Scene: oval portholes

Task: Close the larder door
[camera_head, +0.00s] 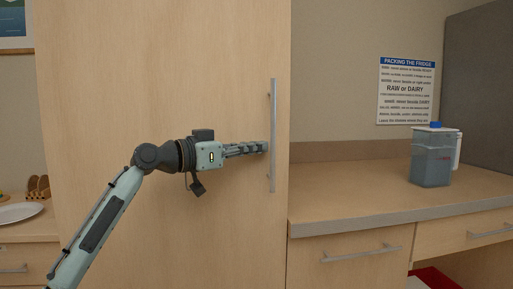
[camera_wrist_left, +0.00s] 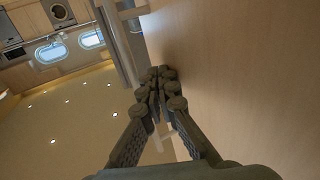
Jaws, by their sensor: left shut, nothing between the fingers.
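The larder door (camera_head: 150,60) is a tall, light wood panel filling the left half of the head view, with a long vertical bar handle (camera_head: 273,100) near its right edge. It looks roughly in line with the cabinet front; I cannot tell if any gap is left. My left gripper (camera_head: 263,147) is shut and empty, in front of the panel, with its tips just left of the handle's middle. In the left wrist view, the closed fingertips (camera_wrist_left: 160,76) are close beside the wood surface (camera_wrist_left: 240,70); contact is unclear. My right gripper is not in view.
Right of the door is a counter (camera_head: 340,205) with a blue-lidded container (camera_head: 431,158), and below it a drawer front with a bar handle (camera_head: 362,254). A sign (camera_head: 407,92) hangs on the wall. At far left, a white plate (camera_head: 20,212) lies on another counter.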

